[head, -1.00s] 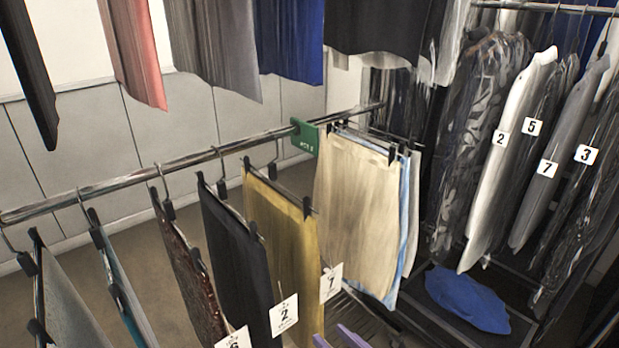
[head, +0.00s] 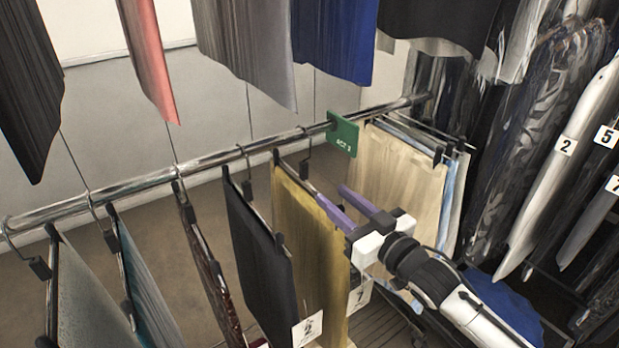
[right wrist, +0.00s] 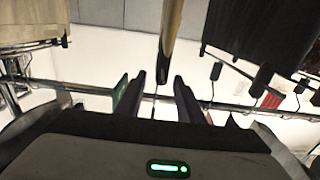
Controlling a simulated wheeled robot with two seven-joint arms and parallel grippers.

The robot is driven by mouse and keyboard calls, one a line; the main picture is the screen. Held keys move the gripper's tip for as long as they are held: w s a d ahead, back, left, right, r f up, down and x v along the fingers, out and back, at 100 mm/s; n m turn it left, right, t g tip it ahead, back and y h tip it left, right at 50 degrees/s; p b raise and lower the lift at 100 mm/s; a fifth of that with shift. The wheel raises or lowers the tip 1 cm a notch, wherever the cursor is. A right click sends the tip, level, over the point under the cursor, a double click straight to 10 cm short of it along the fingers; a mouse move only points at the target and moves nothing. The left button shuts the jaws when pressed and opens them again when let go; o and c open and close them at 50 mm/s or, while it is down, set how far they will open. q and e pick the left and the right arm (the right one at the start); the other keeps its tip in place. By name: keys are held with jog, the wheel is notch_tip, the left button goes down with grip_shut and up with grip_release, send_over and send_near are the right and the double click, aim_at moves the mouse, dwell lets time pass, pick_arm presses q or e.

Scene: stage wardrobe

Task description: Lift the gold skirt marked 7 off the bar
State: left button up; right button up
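The gold skirt (head: 303,240) hangs from the bar (head: 235,153) by a clip hanger, with a white tag marked 7 (head: 359,296) low on its right edge. My right gripper (head: 331,193) comes in from the right, its two purple fingers apart, at the skirt's upper right edge near the hanger's end. In the right wrist view the skirt (right wrist: 172,18) shows edge-on beyond the gap between the open fingers (right wrist: 159,77). Nothing is seen gripped. Whether the fingers touch the hanger is unclear. My left gripper is not in view.
A black skirt tagged 2 (head: 258,255) hangs close left of the gold one. A green divider (head: 342,134) and cream skirts (head: 398,175) are to its right. More garments hang above and at left. Bagged, numbered garments (head: 565,150) hang at far right.

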aim_at(306, 171)
jog(key=b+x, duration=0.3)
jog(key=x, duration=0.3)
jog(key=shift+w+a+f+b, duration=0.1)
jog(key=shift+w+b, duration=0.05)
jog(key=shift+b, duration=0.25)
jog(key=b+x, duration=0.1)
jog(key=x, duration=0.3)
jog(key=shift+b, duration=0.3)
jog(key=shift+w+a, duration=0.15)
jog(key=shift+w, duration=0.1)
jog(key=shift+w+a+b, duration=0.35)
jog(key=shift+w+b, duration=0.1)
jog(key=shift+w+a+r, duration=0.15)
jog(key=shift+r, duration=0.2)
jog(key=shift+c, duration=0.2)
jog(key=c, duration=0.7)
jog(key=shift+f, duration=0.2)
grip_shut()
jog(key=shift+r, duration=0.1)
